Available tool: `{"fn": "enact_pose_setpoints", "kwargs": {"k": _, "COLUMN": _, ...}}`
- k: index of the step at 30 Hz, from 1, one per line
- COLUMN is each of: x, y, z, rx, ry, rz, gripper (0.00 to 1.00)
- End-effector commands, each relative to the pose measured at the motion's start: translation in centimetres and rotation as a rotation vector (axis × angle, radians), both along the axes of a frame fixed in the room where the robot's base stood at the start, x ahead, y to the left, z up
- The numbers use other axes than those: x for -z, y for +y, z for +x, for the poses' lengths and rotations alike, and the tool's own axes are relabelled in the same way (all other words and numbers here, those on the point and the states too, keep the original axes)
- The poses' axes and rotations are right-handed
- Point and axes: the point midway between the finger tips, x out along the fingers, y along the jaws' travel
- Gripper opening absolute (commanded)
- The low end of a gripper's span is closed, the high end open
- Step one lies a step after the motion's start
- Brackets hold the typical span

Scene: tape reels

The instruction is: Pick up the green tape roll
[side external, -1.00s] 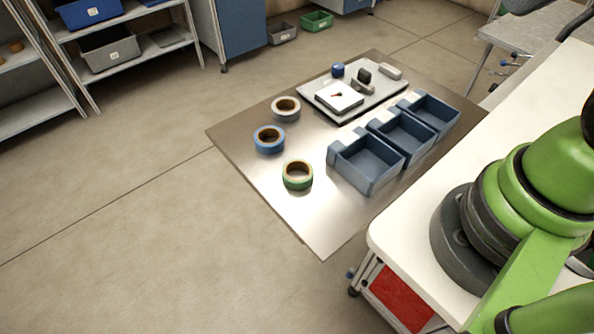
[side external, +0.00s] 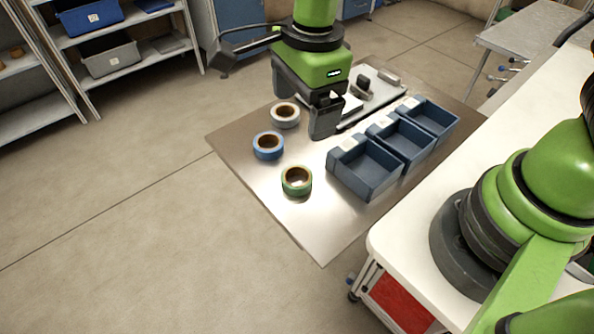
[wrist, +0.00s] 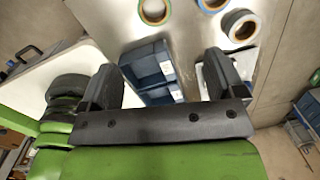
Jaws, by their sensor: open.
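The green tape roll (side external: 297,191) lies flat on the metal table at the front, left of the nearest blue bin. It also shows at the top edge of the wrist view (wrist: 154,19), partly cut off. My gripper (side external: 303,101) is open and empty. It is above the table, behind the green roll and near the white roll and the tray. In the wrist view the two dark fingers (wrist: 163,80) are wide apart, with bins seen between them and the green roll beyond their tips.
A blue tape roll (side external: 268,154) and a white tape roll (side external: 285,123) lie behind the green one. Several blue bins (side external: 365,170) stand in a row at the right. A tray (side external: 372,112) with small items is at the back, partly hidden by my gripper. The table's front corner is clear.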

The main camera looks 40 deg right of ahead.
Motion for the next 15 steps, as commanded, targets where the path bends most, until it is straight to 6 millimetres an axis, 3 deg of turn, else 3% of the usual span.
{"fn": "enact_pose_setpoints", "kwargs": {"k": 1, "x": 1.7, "y": 0.6, "z": 0.0, "rx": 0.050, "ry": 0.028, "rz": -0.014, "gripper": 0.89}}
{"fn": "enact_pose_setpoints", "kwargs": {"k": 3, "x": 3.2, "y": 1.2, "z": -0.1, "rx": 0.115, "ry": 0.050, "rz": -0.027, "gripper": 0.89}}
{"fn": "enact_pose_setpoints", "kwargs": {"k": 15, "x": 8.8, "y": 1.6, "z": -0.2, "rx": 0.197, "ry": 0.073, "rz": -0.042, "gripper": 0.89}}
